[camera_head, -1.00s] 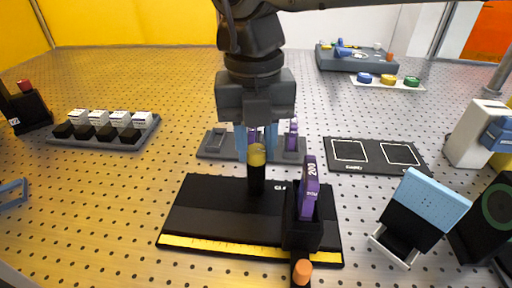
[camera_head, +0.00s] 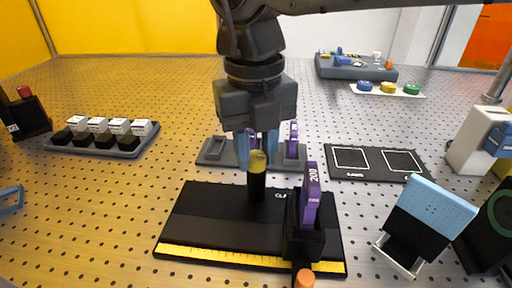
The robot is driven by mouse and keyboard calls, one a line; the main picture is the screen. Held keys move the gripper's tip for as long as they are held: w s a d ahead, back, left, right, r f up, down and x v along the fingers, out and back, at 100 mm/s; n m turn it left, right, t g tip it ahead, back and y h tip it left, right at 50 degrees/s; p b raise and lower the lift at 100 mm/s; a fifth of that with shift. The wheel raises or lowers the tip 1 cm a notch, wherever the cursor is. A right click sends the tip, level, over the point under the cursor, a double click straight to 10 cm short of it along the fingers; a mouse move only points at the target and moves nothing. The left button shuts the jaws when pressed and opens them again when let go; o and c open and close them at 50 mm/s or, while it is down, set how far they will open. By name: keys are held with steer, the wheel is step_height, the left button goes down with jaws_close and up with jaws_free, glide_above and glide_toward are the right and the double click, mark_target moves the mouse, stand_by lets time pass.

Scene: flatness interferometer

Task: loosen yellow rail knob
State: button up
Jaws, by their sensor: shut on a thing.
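The yellow rail knob (camera_head: 258,162) sits on top of a short black post (camera_head: 256,187) that stands on the black base plate (camera_head: 205,215). The plate has a yellow scale strip along its front edge. My gripper (camera_head: 257,150) points down over the post, its blue fingers on either side of the yellow knob and shut on it. The fingers hide part of the knob's sides. A purple card marked 200 (camera_head: 311,195) stands upright in a black holder (camera_head: 304,240) at the plate's right side.
An orange-tipped knob (camera_head: 304,278) is at the front. A grey rack (camera_head: 212,150) with purple pieces stands behind the plate. A black two-square mat (camera_head: 375,160) lies right; a light blue tilted panel (camera_head: 432,207) stands front right. A block tray (camera_head: 105,141) is left.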

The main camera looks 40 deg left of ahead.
mark_target(255, 156)
steer(key=o, duration=1.1)
steer(key=shift+c, duration=0.2)
steer(key=shift+r, duration=0.15)
step_height(255, 156, up, 8)
steer(key=shift+f+b, duration=0.2)
steer(key=shift+b, duration=0.1)
steer(key=shift+s, duration=0.1)
